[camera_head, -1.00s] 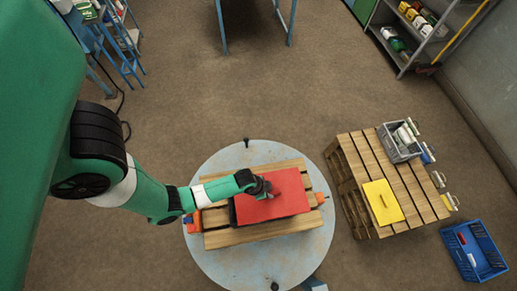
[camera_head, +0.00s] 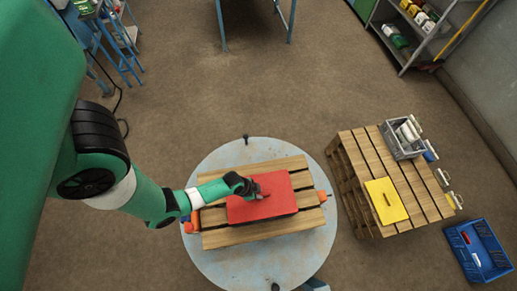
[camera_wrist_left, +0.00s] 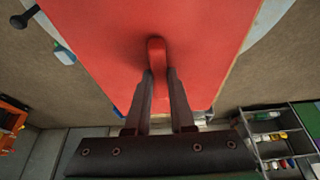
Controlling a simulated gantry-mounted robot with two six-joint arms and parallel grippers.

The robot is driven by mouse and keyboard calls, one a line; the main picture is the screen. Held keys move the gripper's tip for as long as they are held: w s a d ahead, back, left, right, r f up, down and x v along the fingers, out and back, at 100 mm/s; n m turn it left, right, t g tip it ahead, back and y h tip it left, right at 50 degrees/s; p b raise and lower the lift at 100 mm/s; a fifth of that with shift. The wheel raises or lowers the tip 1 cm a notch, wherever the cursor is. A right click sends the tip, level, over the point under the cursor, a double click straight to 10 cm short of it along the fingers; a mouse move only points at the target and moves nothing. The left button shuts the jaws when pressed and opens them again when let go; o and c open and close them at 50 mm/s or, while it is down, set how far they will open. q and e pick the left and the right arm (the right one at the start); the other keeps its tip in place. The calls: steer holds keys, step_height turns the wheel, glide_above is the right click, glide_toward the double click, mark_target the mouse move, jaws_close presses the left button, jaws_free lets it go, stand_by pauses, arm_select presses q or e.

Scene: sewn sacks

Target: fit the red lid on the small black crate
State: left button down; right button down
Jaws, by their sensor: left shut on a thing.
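The red lid (camera_head: 277,199) lies flat in the head view, above the middle of the wooden pallet on the round table. It also fills the top of the left wrist view (camera_wrist_left: 100,40). My left gripper (camera_head: 258,193) is shut on the lid's upright handle; in the left wrist view its two fingers (camera_wrist_left: 160,75) close on the handle from both sides. The small black crate is almost wholly hidden under the lid, and only a thin dark strip shows below the lid's near edge. I cannot tell whether the lid touches the crate's rim. My right gripper is not in view.
The pallet (camera_head: 225,238) rests on the pale round table (camera_head: 262,265), with orange pieces at its sides. Another pallet (camera_head: 362,160) at the right bears a yellow lid (camera_head: 386,210) and a grey crate (camera_head: 391,148). A blue crate (camera_head: 462,254) stands on the floor.

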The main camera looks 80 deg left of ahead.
arm_select(q)
steer(key=shift+f+b, duration=0.35)
steer(key=shift+f, duration=0.2)
steer(key=c, duration=0.8)
jaws_free()
steer(key=shift+o, duration=0.2)
steer(key=shift+r, duration=0.25)
steer(key=p+v, duration=0.7)
steer(key=v, duration=0.5)
steer(key=shift+r, duration=0.4)
